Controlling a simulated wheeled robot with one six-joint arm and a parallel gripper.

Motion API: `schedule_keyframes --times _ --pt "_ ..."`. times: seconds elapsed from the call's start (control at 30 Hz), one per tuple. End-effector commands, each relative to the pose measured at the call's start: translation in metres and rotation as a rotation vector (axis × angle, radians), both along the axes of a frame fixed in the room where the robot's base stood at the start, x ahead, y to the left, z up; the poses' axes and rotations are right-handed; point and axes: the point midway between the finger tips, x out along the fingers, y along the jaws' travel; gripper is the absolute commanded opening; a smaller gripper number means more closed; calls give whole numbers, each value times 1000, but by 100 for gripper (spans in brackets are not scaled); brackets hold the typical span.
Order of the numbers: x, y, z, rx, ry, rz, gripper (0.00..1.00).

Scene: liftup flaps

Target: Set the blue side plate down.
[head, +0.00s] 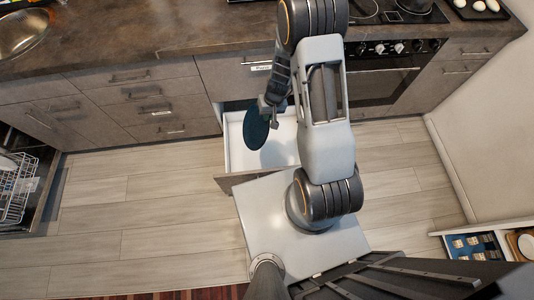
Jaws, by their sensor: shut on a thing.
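The blue side plate (256,129) is a dark blue disc, tilted nearly upright, seen in the head view left of my arm. My gripper (266,107) is shut on the plate's upper edge. The plate hangs over an open white drawer (233,150) under the counter. I cannot tell whether the plate touches the drawer. My arm hides part of the drawer's right side.
An open dishwasher rack (17,190) is at left. Another open drawer (480,245) with small items is at lower right. Floor at left is clear.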

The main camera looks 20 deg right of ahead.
Motion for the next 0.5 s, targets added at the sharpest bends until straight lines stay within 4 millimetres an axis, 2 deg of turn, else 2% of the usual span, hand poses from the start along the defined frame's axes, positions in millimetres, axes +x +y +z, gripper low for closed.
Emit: schedule_keyframes --times 0.03,0.5 --pt "-1 -1 -29 20 0 -12 0" --pt "5 1 -172 234 -34 -100 0"
